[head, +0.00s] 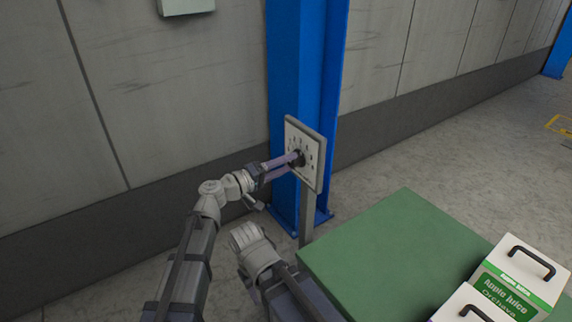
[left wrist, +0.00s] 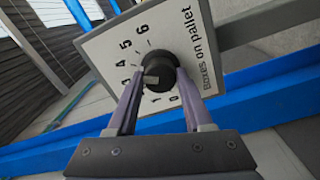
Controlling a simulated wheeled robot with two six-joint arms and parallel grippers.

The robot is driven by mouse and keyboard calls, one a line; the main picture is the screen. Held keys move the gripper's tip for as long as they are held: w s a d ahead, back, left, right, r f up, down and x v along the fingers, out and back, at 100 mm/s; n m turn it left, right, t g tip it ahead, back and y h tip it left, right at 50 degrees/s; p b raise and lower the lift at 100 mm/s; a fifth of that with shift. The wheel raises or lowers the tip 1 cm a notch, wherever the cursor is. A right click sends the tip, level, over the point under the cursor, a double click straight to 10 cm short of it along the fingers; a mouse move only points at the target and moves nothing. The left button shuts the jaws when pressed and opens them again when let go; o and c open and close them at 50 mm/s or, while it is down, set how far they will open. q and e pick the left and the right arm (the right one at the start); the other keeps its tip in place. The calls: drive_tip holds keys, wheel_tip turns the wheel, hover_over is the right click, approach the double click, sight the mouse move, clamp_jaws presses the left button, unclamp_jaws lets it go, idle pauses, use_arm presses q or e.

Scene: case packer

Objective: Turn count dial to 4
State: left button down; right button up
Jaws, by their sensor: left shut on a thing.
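The count dial is a black round knob (left wrist: 158,70) on a white panel (head: 318,172) marked "Boxes on pallet", with numbers from 0 to 6 around it. In the left wrist view the panel (left wrist: 205,35) appears tilted. A pale mark on the knob faces left, roughly toward the 3; the finger nearby makes the exact setting hard to tell. My left gripper (head: 293,160) reaches the panel from the left. In the left wrist view its two fingers (left wrist: 160,80) are shut on the knob, one on each side. The 2 is largely hidden by a finger.
The panel stands on a grey post (head: 306,212) in front of a blue column (head: 290,60). A green-topped surface (head: 390,250) lies to the right, with white and green Apple Juice boxes (head: 515,275) at its near right. A grey wall (head: 150,90) is behind.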

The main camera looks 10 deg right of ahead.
use_arm(q)
drive_tip(key=shift+m, duration=0.4)
drive_tip(key=shift+c, duration=1.5)
unclamp_jaws()
drive_tip(key=v, duration=0.7)
drive_tip(key=shift+a, duration=0.4)
drive_tip(key=shift+s+f, duration=0.1)
drive_tip(key=shift+s, duration=0.05)
